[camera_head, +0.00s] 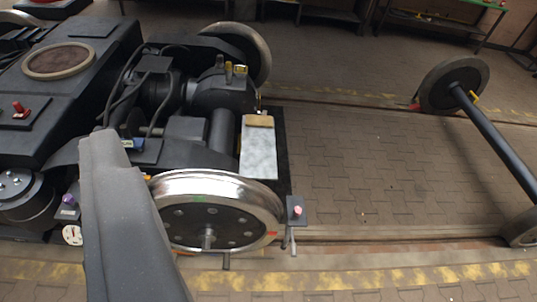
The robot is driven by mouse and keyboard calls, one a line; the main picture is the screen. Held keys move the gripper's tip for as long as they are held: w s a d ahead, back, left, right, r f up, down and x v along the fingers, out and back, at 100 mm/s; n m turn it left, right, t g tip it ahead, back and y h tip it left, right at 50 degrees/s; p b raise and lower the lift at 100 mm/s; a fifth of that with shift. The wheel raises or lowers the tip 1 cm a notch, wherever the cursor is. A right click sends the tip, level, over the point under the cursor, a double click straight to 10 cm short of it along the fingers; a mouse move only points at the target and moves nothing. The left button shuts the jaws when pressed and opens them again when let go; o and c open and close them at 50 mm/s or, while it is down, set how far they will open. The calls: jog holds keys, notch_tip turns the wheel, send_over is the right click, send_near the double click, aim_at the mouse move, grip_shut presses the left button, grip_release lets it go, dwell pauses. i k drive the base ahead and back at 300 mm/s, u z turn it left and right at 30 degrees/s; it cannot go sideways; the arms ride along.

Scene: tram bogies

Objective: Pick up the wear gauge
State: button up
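I cannot tell for sure which thing is the wear gauge. Small candidates are a yellow piece (240,70) on top of the bogie's dark housing and a white round dial (72,235) with red marks, low on the bogie's side. A tan block (258,121) lies at the far end of a pale grey plate (258,155) beside the bogie's end. A dark grey part of my gripper (112,160) rises from the lower left, in front of the bogie. Only this one side shows, with nothing seen held; its opening is out of view.
The dark bogie (95,95) fills the left, with a shiny wheel (212,212) in front. A small post with a pink top (297,211) stands right of the wheel. A loose wheelset (490,135) stands at right. The paved floor (370,170) between is clear.

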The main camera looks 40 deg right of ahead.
aim_at(129, 143)
jog(key=z, duration=0.25)
jog(key=k, duration=0.4)
jog(key=u, duration=1.05)
jog(key=i, duration=1.35)
jog(key=u, duration=0.4)
jog(key=i, duration=1.35)
jog(key=z, duration=1.05)
jog(key=i, duration=0.9)
jog(key=z, duration=0.55)
jog(key=k, duration=0.75)
jog(key=z, duration=0.05)
